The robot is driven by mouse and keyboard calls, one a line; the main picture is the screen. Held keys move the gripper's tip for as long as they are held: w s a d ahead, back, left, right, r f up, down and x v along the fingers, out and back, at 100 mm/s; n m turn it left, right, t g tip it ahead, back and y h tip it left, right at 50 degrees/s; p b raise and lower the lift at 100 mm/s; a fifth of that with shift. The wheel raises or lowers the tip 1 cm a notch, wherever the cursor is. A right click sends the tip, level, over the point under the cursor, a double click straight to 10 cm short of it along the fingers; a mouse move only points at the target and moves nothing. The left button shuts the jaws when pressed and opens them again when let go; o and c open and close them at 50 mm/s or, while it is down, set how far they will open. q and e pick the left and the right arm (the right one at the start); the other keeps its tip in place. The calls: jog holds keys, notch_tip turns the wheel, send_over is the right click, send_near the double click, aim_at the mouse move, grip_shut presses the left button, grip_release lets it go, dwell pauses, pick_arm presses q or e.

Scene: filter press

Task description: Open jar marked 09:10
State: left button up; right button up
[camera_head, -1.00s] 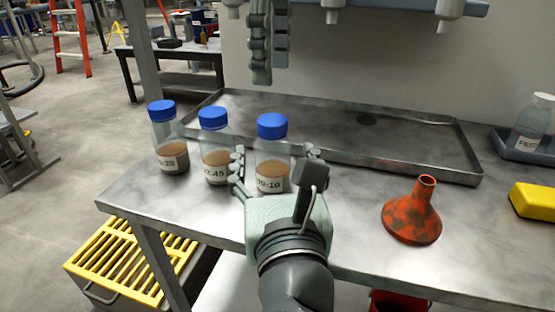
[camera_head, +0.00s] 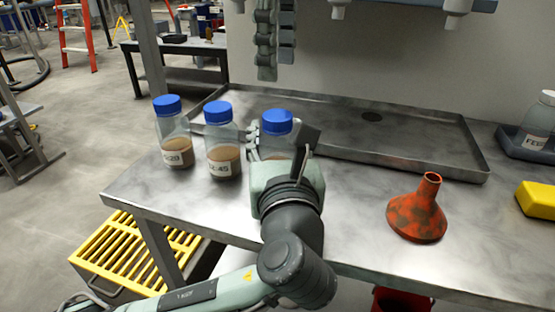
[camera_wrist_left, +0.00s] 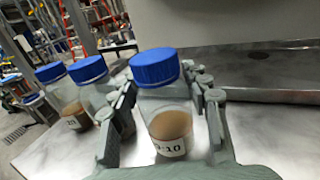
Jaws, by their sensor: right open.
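The jar marked 09:10 (camera_head: 275,139), clear with a blue cap and brown contents, stands upright on the metal table. Its label partly shows in the left wrist view, where the jar (camera_wrist_left: 165,106) is between the fingers. My left gripper (camera_wrist_left: 170,112) is open around the jar, with a small gap visible on either side. In the head view my left gripper (camera_head: 279,150) hides the jar's lower part. My right gripper (camera_head: 275,70) hangs open and empty, fingers down, above the tray behind the jars.
Two similar blue-capped jars, one middle (camera_head: 222,150) and one at left (camera_head: 173,140), stand left of the 09:10 jar, the middle one close to my left fingers. A shallow metal tray (camera_head: 400,170) lies behind. An orange funnel (camera_head: 418,212) and a yellow block (camera_head: 537,199) are at right.

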pick_arm(q)
grip_shut()
